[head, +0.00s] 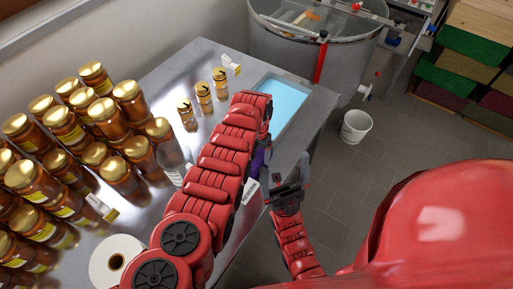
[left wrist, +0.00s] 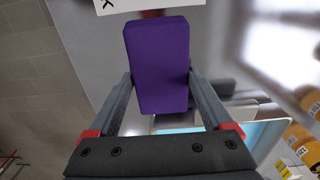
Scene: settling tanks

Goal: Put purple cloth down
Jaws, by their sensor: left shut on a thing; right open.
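The purple cloth (left wrist: 158,62) shows in the left wrist view as a folded block. My left gripper (left wrist: 160,80) is shut on it, with one finger on each side. In the head view only a small purple part of the cloth (head: 257,161) shows beside my red left arm, which hides most of the left gripper. The cloth appears to be over the steel table near its right edge; I cannot tell whether it touches the surface. My right gripper (head: 289,182) is open and empty, just right of the table edge.
A light blue tray (head: 287,101) lies on the steel table (head: 168,75). Several honey jars (head: 45,185) crowd the left, and small jars (head: 203,92) stand at the back. A white roll (head: 104,262) is near the front. A white bucket (head: 356,126) stands on the floor.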

